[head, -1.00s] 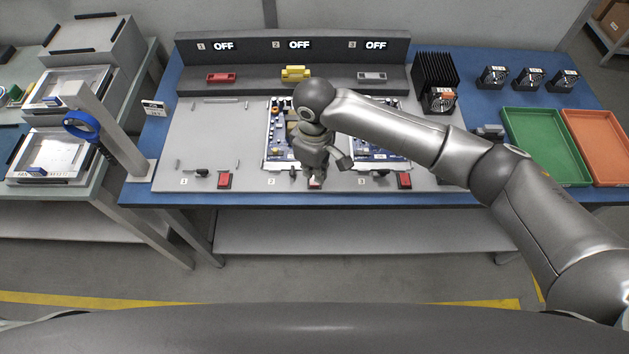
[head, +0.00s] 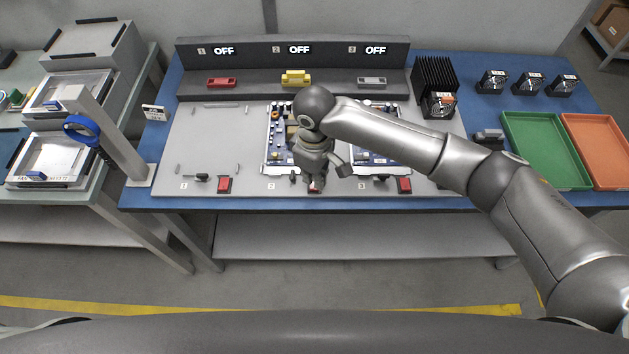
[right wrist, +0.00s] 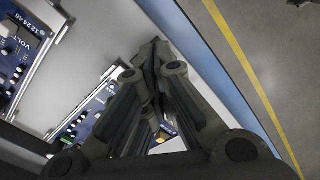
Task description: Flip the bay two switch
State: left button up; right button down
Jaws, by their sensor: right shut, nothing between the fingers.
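The bay two switch (head: 317,189) is a small red rocker at the front edge of the grey panel, by the number 2. It is mostly hidden under my right gripper (head: 314,181). My right gripper points down at the switch with its fingers together and nothing held. In the right wrist view the closed fingers (right wrist: 157,48) reach toward the panel's front edge, and the switch is hidden behind them. I cannot tell if the fingertips touch it. The bay 2 display (head: 299,47) reads OFF. My left gripper is out of view.
Red switches for bay one (head: 224,185) and bay three (head: 404,185) sit to either side, with black latches nearby. Circuit boards (head: 376,155) lie behind in bays two and three. A green tray (head: 547,183) and an orange tray stand at the right.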

jog(key=shift+f+b, duration=0.45)
jog(key=shift+f, duration=0.8)
dwell(0.9)
jog(key=shift+s+r, duration=0.1)
notch_tip(320, 180, up, 7)
jog(key=p, duration=0.8)
dwell(0.4)
